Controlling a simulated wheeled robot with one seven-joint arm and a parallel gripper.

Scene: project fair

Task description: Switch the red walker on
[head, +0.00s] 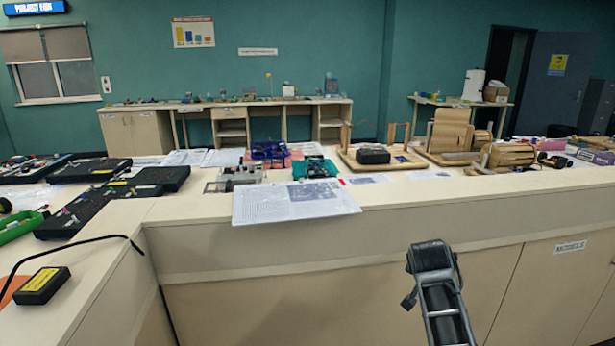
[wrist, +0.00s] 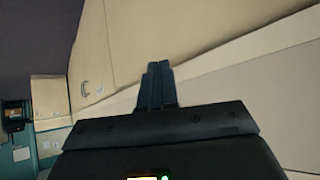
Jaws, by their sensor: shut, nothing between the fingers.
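My gripper (wrist: 158,68) shows in the wrist view with its two dark fingers together and nothing between them. It points toward pale cabinet panels and touches nothing that I can see. In the head view my arm stands at the lower right, in front of the counter and apart from the models. I cannot make out a clearly red walker. A blue model (head: 269,150) stands on a pink-red mat toward the back of the counter. A grey model (head: 240,174) is to its left and a dark model on a teal mat (head: 300,172) to its right. Their switches are too small to see.
A printed sheet (head: 293,202) overhangs the front edge of the counter (head: 400,201). Wooden models (head: 450,130) stand at the right. Black panels (head: 95,171), a green tray (head: 20,228) and a black box with a yellow label (head: 42,285) are at the left.

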